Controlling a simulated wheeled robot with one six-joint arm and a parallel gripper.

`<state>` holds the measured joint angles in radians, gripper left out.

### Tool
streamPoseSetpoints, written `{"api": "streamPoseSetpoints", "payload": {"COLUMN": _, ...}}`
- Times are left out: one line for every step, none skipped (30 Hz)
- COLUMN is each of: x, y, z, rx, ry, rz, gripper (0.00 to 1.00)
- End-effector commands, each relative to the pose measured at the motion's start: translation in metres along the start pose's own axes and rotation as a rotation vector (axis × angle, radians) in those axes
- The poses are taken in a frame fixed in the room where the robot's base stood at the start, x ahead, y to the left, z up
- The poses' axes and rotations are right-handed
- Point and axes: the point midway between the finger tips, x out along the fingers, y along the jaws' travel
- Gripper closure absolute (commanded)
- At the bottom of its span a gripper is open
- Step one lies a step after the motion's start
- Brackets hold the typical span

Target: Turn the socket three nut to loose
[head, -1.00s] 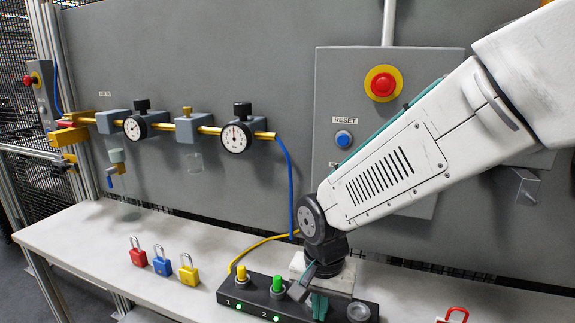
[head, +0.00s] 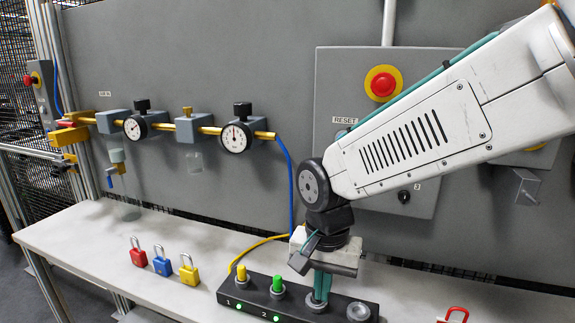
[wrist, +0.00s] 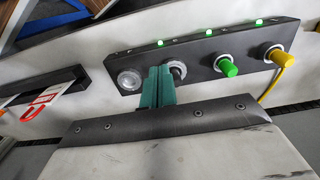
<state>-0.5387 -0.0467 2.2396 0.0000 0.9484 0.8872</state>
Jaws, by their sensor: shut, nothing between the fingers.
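The dark socket block (head: 262,301) lies on the bench and also shows in the wrist view (wrist: 198,62). The socket three nut (head: 314,307) is a grey ring, third from the left in the head view. In the wrist view the nut (wrist: 179,70) shows beside my fingertips, partly hidden by them. My gripper (head: 320,297), with teal fingers pointing down, is over socket three. Its fingers are shut with nothing between them; in the wrist view the gripper (wrist: 160,71) covers part of the block. Whether the tips touch the nut is unclear.
A green plug (head: 277,284) and a yellow plug (head: 241,273) with a yellow cable stand left of the nut. An empty grey socket (head: 358,311) is to its right. Several padlocks, including a blue one (head: 162,265), are on the bench (head: 95,232).

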Motion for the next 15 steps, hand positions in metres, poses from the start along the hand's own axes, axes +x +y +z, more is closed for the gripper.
{"api": "streamPoseSetpoints", "payload": {"x": 0.000, "y": 0.000, "z": 0.000, "rx": 0.000, "ry": 0.000, "rz": 0.000, "gripper": 1.00}}
{"api": "streamPoseSetpoints", "payload": {"x": 0.000, "y": 0.000, "z": 0.000, "rx": 0.000, "ry": 0.000, "rz": 0.000, "gripper": 1.00}}
{"api": "streamPoseSetpoints", "payload": {"x": 0.000, "y": -0.001, "z": 0.000, "rx": 0.000, "ry": 0.000, "rz": 0.000, "gripper": 1.00}}
{"api": "streamPoseSetpoints", "payload": {"x": -0.001, "y": -0.003, "z": -0.001, "rx": -0.001, "ry": 0.000, "rz": 0.000, "gripper": 1.00}}
{"api": "streamPoseSetpoints", "payload": {"x": -0.001, "y": -0.006, "z": -0.001, "rx": -0.002, "ry": 0.000, "rz": 0.000, "gripper": 1.00}}
{"api": "streamPoseSetpoints", "payload": {"x": -0.003, "y": -0.012, "z": -0.002, "rx": -0.003, "ry": -0.001, "rz": 0.001, "gripper": 1.00}}
{"api": "streamPoseSetpoints", "payload": {"x": -0.004, "y": -0.017, "z": -0.003, "rx": -0.003, "ry": 0.000, "rz": 0.000, "gripper": 1.00}}
{"api": "streamPoseSetpoints", "payload": {"x": -0.006, "y": -0.022, "z": -0.003, "rx": -0.003, "ry": 0.000, "rz": 0.000, "gripper": 1.00}}
{"api": "streamPoseSetpoints", "payload": {"x": -0.007, "y": -0.028, "z": -0.004, "rx": -0.002, "ry": 0.000, "rz": 0.000, "gripper": 1.00}}
{"api": "streamPoseSetpoints", "payload": {"x": -0.008, "y": -0.031, "z": -0.004, "rx": -0.002, "ry": 0.000, "rz": 0.000, "gripper": 1.00}}
{"api": "streamPoseSetpoints", "payload": {"x": -0.008, "y": -0.033, "z": -0.004, "rx": -0.002, "ry": -0.001, "rz": 0.001, "gripper": 1.00}}
{"api": "streamPoseSetpoints", "payload": {"x": -0.006, "y": -0.033, "z": -0.004, "rx": -0.001, "ry": -0.001, "rz": 0.001, "gripper": 1.00}}
{"api": "streamPoseSetpoints", "payload": {"x": -0.004, "y": -0.033, "z": -0.004, "rx": -0.001, "ry": -0.001, "rz": 0.001, "gripper": 1.00}}
{"api": "streamPoseSetpoints", "payload": {"x": -0.002, "y": -0.033, "z": -0.004, "rx": 0.000, "ry": -0.001, "rz": 0.001, "gripper": 1.00}}
{"api": "streamPoseSetpoints", "payload": {"x": 0.001, "y": -0.032, "z": -0.004, "rx": 0.000, "ry": -0.002, "rz": 0.002, "gripper": 1.00}}
